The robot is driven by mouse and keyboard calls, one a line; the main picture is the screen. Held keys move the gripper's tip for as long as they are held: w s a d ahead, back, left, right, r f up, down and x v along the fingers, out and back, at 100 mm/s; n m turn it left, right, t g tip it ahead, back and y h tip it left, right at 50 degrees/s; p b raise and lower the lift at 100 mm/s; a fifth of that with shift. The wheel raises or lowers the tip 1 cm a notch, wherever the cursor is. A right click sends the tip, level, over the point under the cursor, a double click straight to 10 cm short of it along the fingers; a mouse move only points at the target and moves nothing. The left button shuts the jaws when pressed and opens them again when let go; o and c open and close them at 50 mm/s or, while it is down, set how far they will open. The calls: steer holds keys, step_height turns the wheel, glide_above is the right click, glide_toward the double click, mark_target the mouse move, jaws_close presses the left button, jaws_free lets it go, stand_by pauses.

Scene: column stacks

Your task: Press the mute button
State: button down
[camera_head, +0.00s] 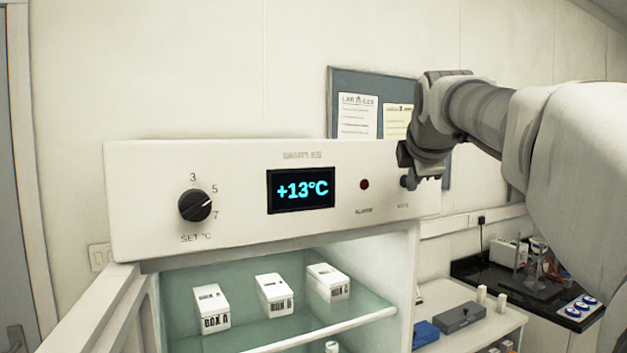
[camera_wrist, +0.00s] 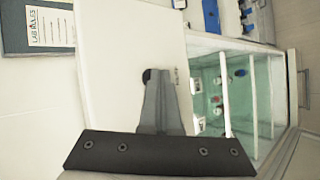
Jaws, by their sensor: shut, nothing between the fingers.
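The mute button is a small dark round button, seen in the wrist view (camera_wrist: 147,74) at the tips of my fingers. It sits on the white control panel (camera_head: 240,165) of the sample fridge, above a small label (camera_head: 403,206) at the panel's right end. My gripper (camera_head: 408,178) is shut and empty, with its fingertips at the button. In the wrist view the closed fingers (camera_wrist: 158,80) overlap the button's lower part. I cannot tell whether they touch it or whether it is pressed in.
The panel also has a set knob (camera_head: 195,205), a +13°C display (camera_head: 301,190) and a dark red alarm lamp (camera_head: 364,184). The fridge door (camera_head: 120,310) stands open, showing white boxes (camera_head: 275,294) on a glass shelf. A bench (camera_head: 480,320) stands at the right.

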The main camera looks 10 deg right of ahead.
stand_by(0.4)
steer(key=shift+s+d+b, duration=0.25)
steer(key=shift+s+b, duration=0.05)
steer(key=shift+s, duration=0.35)
steer(key=shift+s, duration=0.1)
steer(key=s, duration=0.1)
steer(key=s+d+b, duration=0.1)
steer(key=s, duration=0.2)
steer(key=shift+s+d+b, duration=0.3)
steer(key=shift+d, duration=0.05)
steer(key=shift+f, duration=0.1)
